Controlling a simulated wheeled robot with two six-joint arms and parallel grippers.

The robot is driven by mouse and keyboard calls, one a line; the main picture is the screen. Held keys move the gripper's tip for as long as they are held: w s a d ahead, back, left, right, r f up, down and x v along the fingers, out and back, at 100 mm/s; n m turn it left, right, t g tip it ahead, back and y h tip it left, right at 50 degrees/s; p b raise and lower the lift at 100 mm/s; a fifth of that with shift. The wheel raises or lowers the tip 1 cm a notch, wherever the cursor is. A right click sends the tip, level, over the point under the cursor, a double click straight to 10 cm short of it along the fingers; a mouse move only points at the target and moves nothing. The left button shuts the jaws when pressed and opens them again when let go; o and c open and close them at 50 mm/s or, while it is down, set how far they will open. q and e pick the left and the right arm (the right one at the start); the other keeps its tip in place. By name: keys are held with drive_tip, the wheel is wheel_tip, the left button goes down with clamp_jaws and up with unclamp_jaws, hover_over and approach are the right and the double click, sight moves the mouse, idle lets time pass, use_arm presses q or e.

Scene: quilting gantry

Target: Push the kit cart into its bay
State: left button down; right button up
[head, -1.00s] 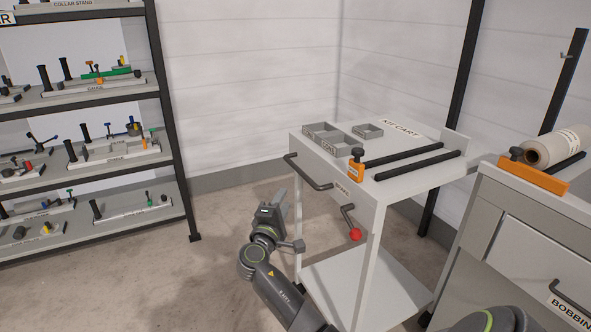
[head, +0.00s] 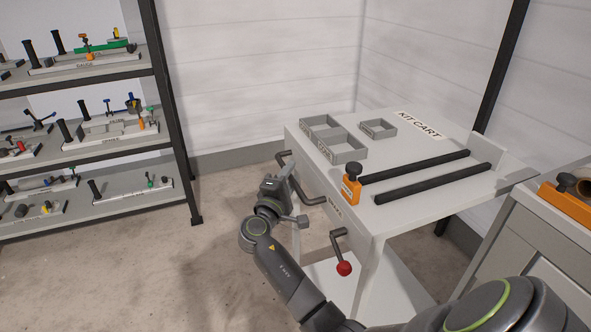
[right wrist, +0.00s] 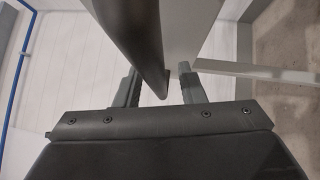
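The white kit cart (head: 415,150) stands right of centre in the head view, its top labelled KIT CART. A dark bar handle (head: 312,200) runs along its near left side. Below it is a brake lever with a red knob (head: 344,268). My right gripper (head: 276,182) is at the far end of this handle. In the right wrist view a dark bar (right wrist: 135,40) reaches between the fingers of my right gripper (right wrist: 160,88). The fingers stand apart, with a visible gap to the right finger; contact on the left is unclear. My left gripper is not in view.
Grey trays (head: 333,138), two black rails (head: 435,182) and an orange clamp (head: 351,188) are on the cart. A grey cabinet (head: 535,245) stands close at right. A loaded shelf rack (head: 172,110) is at left. Concrete floor (head: 225,215) is clear between rack and cart.

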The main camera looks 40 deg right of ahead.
drive_tip(key=shift+a+r, duration=0.1)
clamp_jaws()
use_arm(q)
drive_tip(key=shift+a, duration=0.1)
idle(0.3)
